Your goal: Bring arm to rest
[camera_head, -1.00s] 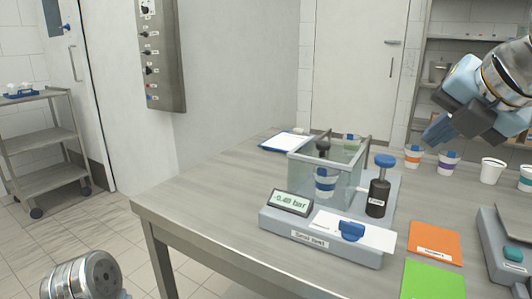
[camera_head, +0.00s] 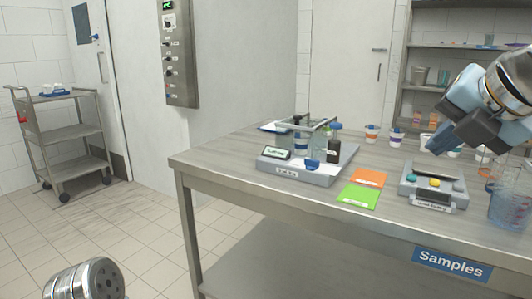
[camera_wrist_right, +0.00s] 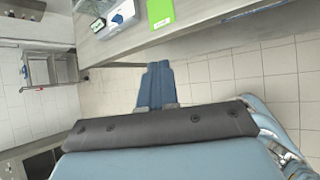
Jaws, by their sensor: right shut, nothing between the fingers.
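My right gripper (camera_head: 436,146) is in the upper right of the head view, raised in front of the table (camera_head: 228,170). Its blue fingers are together with nothing between them; they also show shut in the right wrist view (camera_wrist_right: 157,86), over bare floor in front of the table edge. At the lower left of the head view only a rounded metal part of my left arm (camera_head: 84,282) shows; the left gripper is not visible.
The table holds a filling device with a clear box (camera_head: 300,170), an orange card (camera_head: 370,178), a green card (camera_head: 358,196), a scale-like device (camera_head: 428,188), several cups and a clear beaker (camera_head: 510,205). A trolley (camera_head: 66,134) stands left. The floor between is clear.

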